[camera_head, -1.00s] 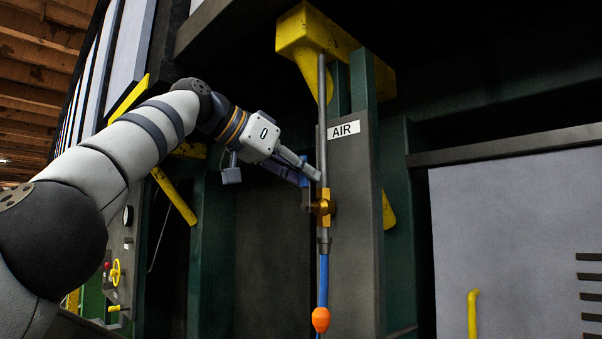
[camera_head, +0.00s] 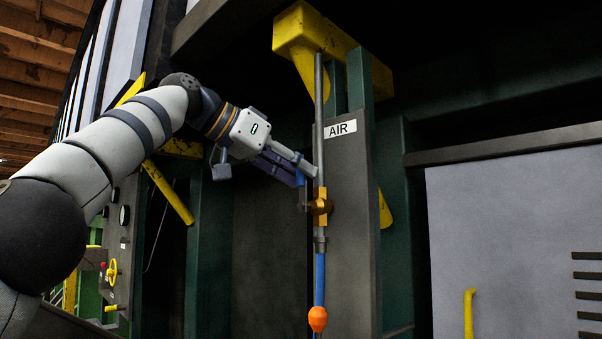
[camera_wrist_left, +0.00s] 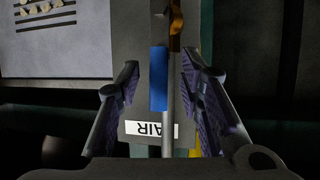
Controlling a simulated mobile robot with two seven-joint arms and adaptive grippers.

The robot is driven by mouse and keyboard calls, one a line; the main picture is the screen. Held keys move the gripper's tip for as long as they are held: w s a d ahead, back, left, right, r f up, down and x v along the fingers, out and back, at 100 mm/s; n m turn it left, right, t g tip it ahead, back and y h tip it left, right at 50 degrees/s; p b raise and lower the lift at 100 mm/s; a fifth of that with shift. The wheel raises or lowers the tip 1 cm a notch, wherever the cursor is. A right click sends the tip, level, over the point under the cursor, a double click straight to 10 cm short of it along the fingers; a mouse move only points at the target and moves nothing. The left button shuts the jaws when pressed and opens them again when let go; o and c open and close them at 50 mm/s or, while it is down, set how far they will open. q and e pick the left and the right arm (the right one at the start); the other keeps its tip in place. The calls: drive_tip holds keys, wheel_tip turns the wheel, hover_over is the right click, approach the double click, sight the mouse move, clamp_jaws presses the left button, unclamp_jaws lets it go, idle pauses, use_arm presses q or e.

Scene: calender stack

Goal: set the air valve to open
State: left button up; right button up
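The air valve has a brass body (camera_head: 320,206) on a vertical grey pipe (camera_head: 320,130), beside the white AIR label (camera_head: 340,129). Its blue lever (camera_wrist_left: 158,78) runs along the pipe, on the label's side of the brass body, in the left wrist view. In the head view my fingers hide most of the lever. My left gripper (camera_head: 308,181) is at the lever, just above the brass body. In the left wrist view its fingers (camera_wrist_left: 160,95) are open, one on each side of the lever and pipe, with gaps. My right gripper is not in view.
A blue hose with an orange fitting (camera_head: 318,318) hangs below the valve. A grey post (camera_head: 349,230) stands right behind the pipe. A yellow bracket (camera_head: 301,45) is overhead, and a yellow bar (camera_head: 168,192) lies left of the gripper.

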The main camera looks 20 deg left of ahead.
use_arm(q)
drive_tip(key=v, duration=1)
drive_tip(key=shift+s+a+r, duration=0.15)
drive_tip(key=shift+s+a, duration=0.05)
drive_tip(key=shift+s, duration=0.1)
